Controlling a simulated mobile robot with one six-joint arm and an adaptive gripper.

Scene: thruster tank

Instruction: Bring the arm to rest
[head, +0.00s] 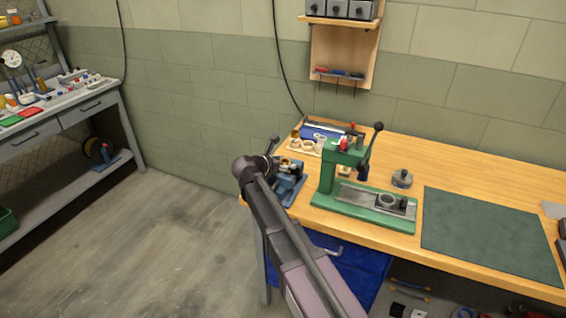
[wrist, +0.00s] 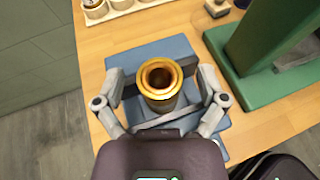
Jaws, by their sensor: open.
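My gripper (wrist: 158,88) is open in the wrist view, with one finger on each side of a brass-coloured hollow cylinder (wrist: 160,77). Gaps show between the fingers and the cylinder. The cylinder stands upright at a blue fixture (wrist: 150,50) on the wooden bench; its lower part is hidden. In the head view my arm (head: 285,240) reaches up from the bottom to the bench's left end. The blue fixture (head: 291,188) shows just right of my wrist, and my fingers are mostly hidden there.
A green press (head: 335,178) with a lever stands close right of the fixture. A tray of brass rings (head: 305,146) lies behind. A round metal part (head: 402,178) and a dark green mat (head: 485,232) lie on the wooden bench (head: 455,165) farther right. Open floor (head: 150,235) is at left.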

